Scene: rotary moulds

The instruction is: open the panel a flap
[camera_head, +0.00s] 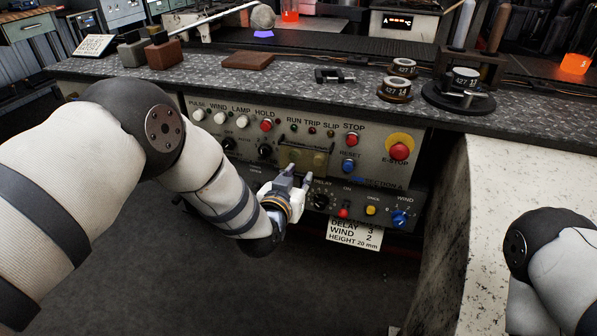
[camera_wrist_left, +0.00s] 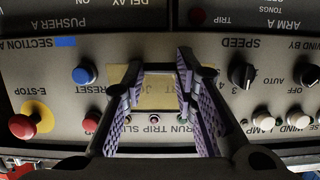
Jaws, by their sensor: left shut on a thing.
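The panel A flap (camera_head: 318,158) is a small yellowish cover with a dark edge, at the middle of the grey control panel (camera_head: 372,172), below the run, trip and slip lamps. My left gripper (camera_head: 298,173) is at the flap's lower edge, fingers pointing at the panel. The left wrist view is upside down; there the flap (camera_wrist_left: 155,98) shows between the two purple-padded fingers of the gripper (camera_wrist_left: 160,66). The fingers are shut on the flap's edge. I cannot tell whether the flap is tilted away from the panel. My right gripper is out of view.
Around the flap are a red stop button (camera_head: 352,140), a blue reset button (camera_head: 349,166), a red E-stop (camera_head: 398,151) and black knobs (camera_head: 264,151). A paper label (camera_head: 354,234) hangs below. The worktop (camera_head: 290,85) above holds blocks and round moulds.

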